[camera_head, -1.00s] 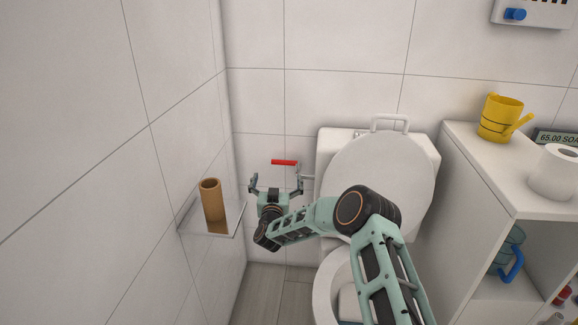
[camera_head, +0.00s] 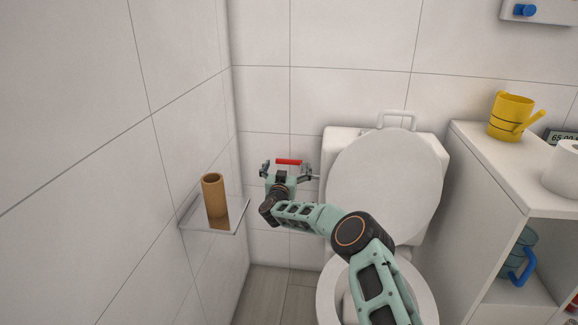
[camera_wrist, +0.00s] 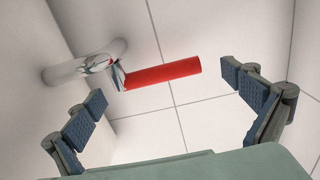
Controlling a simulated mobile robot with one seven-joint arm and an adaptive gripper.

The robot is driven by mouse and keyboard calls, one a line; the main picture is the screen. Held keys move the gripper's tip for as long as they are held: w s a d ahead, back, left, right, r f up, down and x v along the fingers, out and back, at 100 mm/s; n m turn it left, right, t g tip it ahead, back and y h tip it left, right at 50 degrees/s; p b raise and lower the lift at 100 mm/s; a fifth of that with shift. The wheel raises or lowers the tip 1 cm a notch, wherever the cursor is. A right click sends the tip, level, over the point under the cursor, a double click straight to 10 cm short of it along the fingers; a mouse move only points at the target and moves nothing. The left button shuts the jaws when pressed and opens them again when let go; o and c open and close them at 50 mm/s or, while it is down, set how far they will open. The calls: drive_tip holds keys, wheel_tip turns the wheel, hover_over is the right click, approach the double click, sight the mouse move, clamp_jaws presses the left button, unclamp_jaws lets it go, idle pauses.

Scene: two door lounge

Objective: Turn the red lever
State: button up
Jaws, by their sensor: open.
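The red lever (camera_head: 288,162) is a short red bar on the back wall, just left of the toilet tank. In the wrist view the red lever (camera_wrist: 163,74) joins a chrome pipe fitting (camera_wrist: 85,66) at its left end. My gripper (camera_head: 287,168) is open and close to the lever. In the wrist view the open fingers of my gripper (camera_wrist: 168,97) stand left and right, with the lever beyond and between them. No contact between fingers and lever shows.
The white toilet (camera_head: 385,185) with raised lid is right of the lever. A glass shelf (camera_head: 232,222) with a cardboard tube (camera_head: 213,196) juts from the left wall. A white cabinet (camera_head: 490,165) at right holds a yellow watering can (camera_head: 511,115).

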drive_tip(key=shift+w+d+b, duration=0.1)
drive_tip(key=shift+w+b, duration=0.5)
drive_tip(key=shift+w, duration=0.7)
